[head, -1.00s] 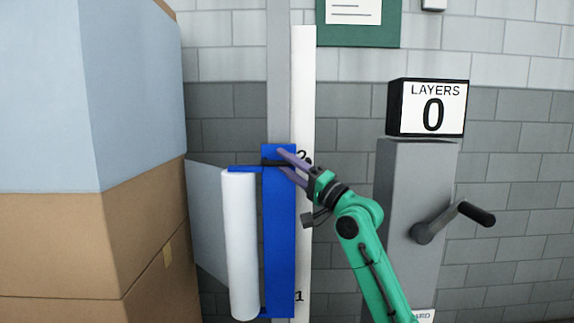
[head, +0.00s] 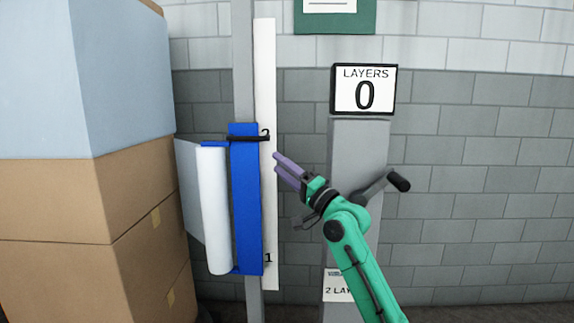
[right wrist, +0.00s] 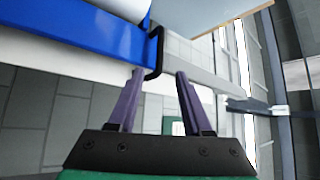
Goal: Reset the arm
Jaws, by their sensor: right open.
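My right gripper (head: 276,163) is open and empty, with two purple fingers on a green arm. It stands just right of the blue carriage (head: 247,200), apart from it. The carriage sits on a grey post, its top near mark 2 of the white scale, and has a black handle (head: 248,138) across its top. In the right wrist view the fingers (right wrist: 158,74) are spread below the black handle (right wrist: 156,52) and do not grip it. My left gripper is in no view.
A white film roll (head: 214,212) hangs left of the carriage, near stacked brown boxes (head: 60,200) with a light blue side above. A grey pedestal (head: 357,150) with a crank (head: 385,185) and a "LAYERS 0" sign (head: 364,90) stands right, partly behind my arm.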

